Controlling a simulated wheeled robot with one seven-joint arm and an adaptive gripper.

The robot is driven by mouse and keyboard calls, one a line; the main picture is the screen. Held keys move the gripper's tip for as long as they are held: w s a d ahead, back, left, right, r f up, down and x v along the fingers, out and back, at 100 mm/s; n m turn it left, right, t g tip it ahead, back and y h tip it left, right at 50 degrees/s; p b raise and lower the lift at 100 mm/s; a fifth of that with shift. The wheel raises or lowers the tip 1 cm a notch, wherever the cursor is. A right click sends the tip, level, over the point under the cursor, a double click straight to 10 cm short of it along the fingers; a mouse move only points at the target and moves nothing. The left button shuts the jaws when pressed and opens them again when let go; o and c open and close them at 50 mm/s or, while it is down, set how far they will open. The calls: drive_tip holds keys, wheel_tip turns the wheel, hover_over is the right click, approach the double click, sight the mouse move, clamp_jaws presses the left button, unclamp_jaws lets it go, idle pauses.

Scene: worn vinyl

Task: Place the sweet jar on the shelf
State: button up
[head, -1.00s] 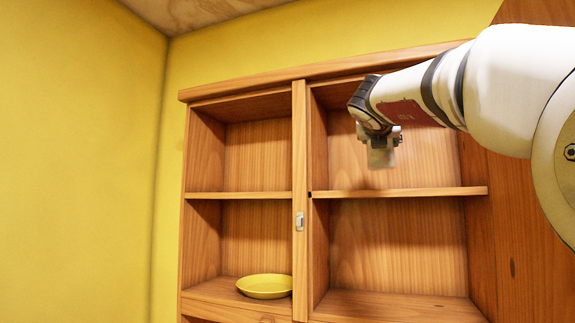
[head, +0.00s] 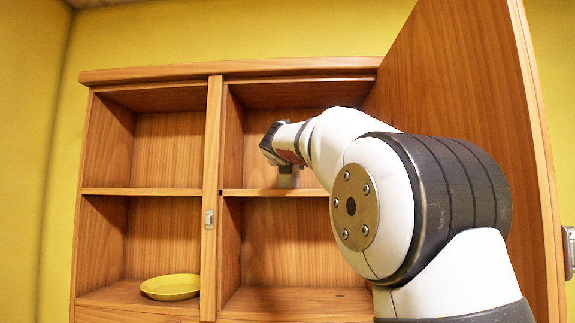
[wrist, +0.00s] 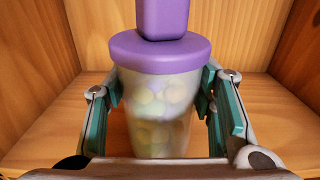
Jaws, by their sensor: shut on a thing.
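The sweet jar (wrist: 158,112) fills the middle of the wrist view. It has a clear body with pale round sweets inside and a purple lid with a tall purple knob. My gripper (wrist: 163,90) is shut on the jar, with one teal-padded finger on each side of its body. The jar looks upright. In the head view my gripper (head: 288,178) is inside the upper right compartment of the wooden shelf unit, just above the middle shelf board (head: 300,192). The jar's base is hidden, so I cannot tell if it touches the board.
A yellow plate (head: 170,287) lies in the lower left compartment. A wooden upright (head: 212,150) divides the unit. An open wooden door (head: 470,90) stands close on the right of my arm. The upper left and lower right compartments look empty.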

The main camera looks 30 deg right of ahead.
drive_tip(key=shift+s, duration=0.1)
drive_tip(key=o, duration=1.6)
drive_tip(key=shift+f, duration=0.1)
drive_tip(key=shift+c, duration=0.2)
drive_tip(key=shift+r, duration=0.25)
drive_tip(key=b+v, duration=0.2)
drive_tip(key=v, duration=1)
drive_tip(key=shift+b, duration=0.35)
